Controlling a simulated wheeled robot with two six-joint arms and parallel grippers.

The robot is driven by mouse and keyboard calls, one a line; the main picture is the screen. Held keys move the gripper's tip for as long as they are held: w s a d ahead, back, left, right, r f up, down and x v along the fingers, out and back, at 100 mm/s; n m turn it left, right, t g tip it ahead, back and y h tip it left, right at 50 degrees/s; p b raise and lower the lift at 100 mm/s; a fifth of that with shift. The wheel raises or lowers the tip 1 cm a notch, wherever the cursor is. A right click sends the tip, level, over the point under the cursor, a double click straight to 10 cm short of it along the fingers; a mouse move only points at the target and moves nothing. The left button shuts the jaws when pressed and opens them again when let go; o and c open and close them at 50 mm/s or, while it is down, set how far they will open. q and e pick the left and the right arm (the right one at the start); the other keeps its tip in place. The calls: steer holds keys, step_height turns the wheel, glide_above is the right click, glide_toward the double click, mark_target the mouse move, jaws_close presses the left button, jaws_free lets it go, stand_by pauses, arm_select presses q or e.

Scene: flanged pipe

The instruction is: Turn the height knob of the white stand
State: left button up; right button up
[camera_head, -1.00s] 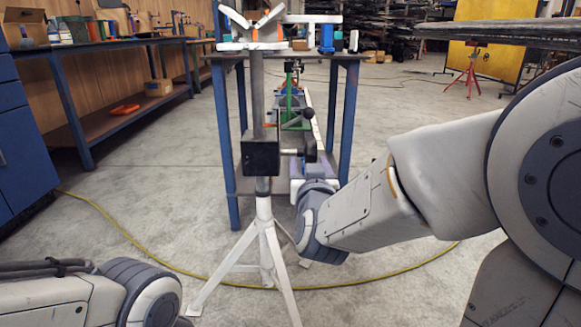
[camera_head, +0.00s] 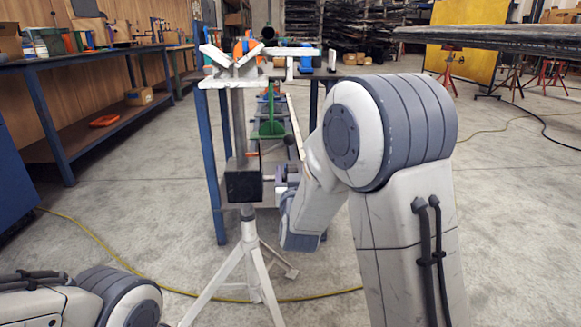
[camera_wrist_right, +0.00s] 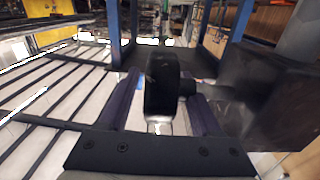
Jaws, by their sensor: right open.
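The white stand (camera_head: 247,262) is upright on its tripod legs in the head view, with a V-shaped head (camera_head: 234,66) on a grey column. A black block (camera_head: 243,181) sits on the column, and the height knob is on a shaft at its right side, mostly hidden there by my gripper. My right gripper (camera_head: 287,180) is at the knob, to the right of the block. In the right wrist view the black knob (camera_wrist_right: 162,88) lies between the two open fingers of the gripper (camera_wrist_right: 163,105). Contact cannot be told. My left gripper is out of view.
A blue-legged table (camera_head: 217,165) stands close behind the white stand, with a green stand (camera_head: 268,128) there too. A workbench (camera_head: 95,50) runs along the left wall. A yellow hose (camera_head: 110,262) lies on the floor. A dark tabletop (camera_head: 490,33) juts in at upper right.

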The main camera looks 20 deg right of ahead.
steer(key=shift+w+d, duration=0.2)
steer(key=shift+w, duration=0.45)
jaws_close()
steer(key=shift+r+p, duration=0.1)
steer(key=shift+p, duration=0.35)
steer(key=g+p, duration=0.2)
steer(key=p, duration=0.5)
steer(key=f+g+y+p, duration=0.1)
steer(key=g+p, duration=0.2)
steer(key=p, duration=0.5)
steer(key=g+y+p, duration=0.1)
steer(key=g+p, duration=0.2)
steer(key=p, duration=0.4)
steer(key=shift+s+f+p, duration=0.2)
steer(key=shift+f+p, duration=0.05)
steer(key=shift+p, duration=0.1)
steer(key=g+p, duration=0.1)
steer(key=p, duration=0.5)
steer(key=f+g+y+p, duration=0.1)
steer(key=g+p, duration=0.1)
steer(key=p, duration=0.4)
steer(key=g+p, duration=0.1)
steer(key=p, duration=0.5)
steer(key=shift+s+a+f+g+y, duration=0.15)
steer(key=shift+s+g+y, duration=0.15)
steer(key=shift+s, duration=0.1)
steer(key=shift+f+p, duration=0.3)
steer(key=shift+p, duration=0.7)
